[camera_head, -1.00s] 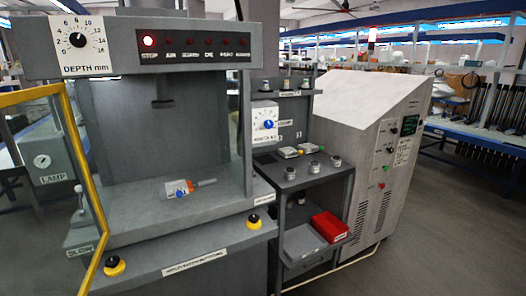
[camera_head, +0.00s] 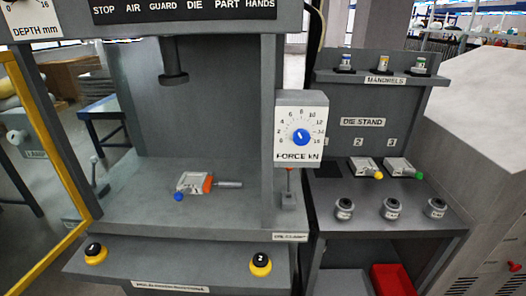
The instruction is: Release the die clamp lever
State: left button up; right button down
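A small upright lever (camera_head: 288,190) with a grey base and a reddish part stands at the right edge of the press bed, below the force dial. A label (camera_head: 291,237) on the bed's front edge below it is too small to read surely. A die (camera_head: 193,182), silver with an orange side, a blue knob and a grey rod pointing right, lies on the press bed (camera_head: 150,215) under the ram (camera_head: 173,78). Neither of my grippers is in view.
A force dial box (camera_head: 302,128) juts out above the lever. A yellow guard frame (camera_head: 45,130) stands at the left. Two black-topped yellow buttons (camera_head: 95,253) sit on the front. A die stand (camera_head: 385,205) with dies and round pieces, and a red bin (camera_head: 392,279), are at the right.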

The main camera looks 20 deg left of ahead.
aim_at(288, 193)
jog(key=i+l+u, duration=0.55)
jog(key=l, duration=0.15)
jog(key=i+l+u, duration=0.25)
jog(key=l, duration=0.15)
jog(key=k, duration=0.05)
